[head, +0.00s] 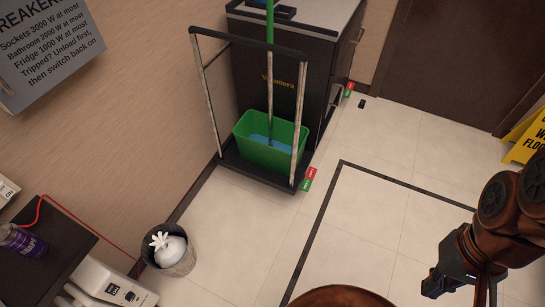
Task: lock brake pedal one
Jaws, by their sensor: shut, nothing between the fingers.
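A dark trolley (232,161) with an upright handle frame stands against a black cabinet. At its front right corner is a small pedal with a red part (311,173) and a green part (306,185), close to the floor. A second red and green pedal (348,89) shows further back, to the right of the cabinet. I cannot read which one is number one. My gripper (466,288) is at the lower right, shut and empty, well apart from both pedals. The picture's bottom edge cuts part of it off.
A green bucket (258,150) with a mop stands on the trolley. A waste bin (176,256) is at lower left, beside a dark table (40,262). A yellow sign (525,137) stands at right. The tiled floor between trolley and gripper is clear.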

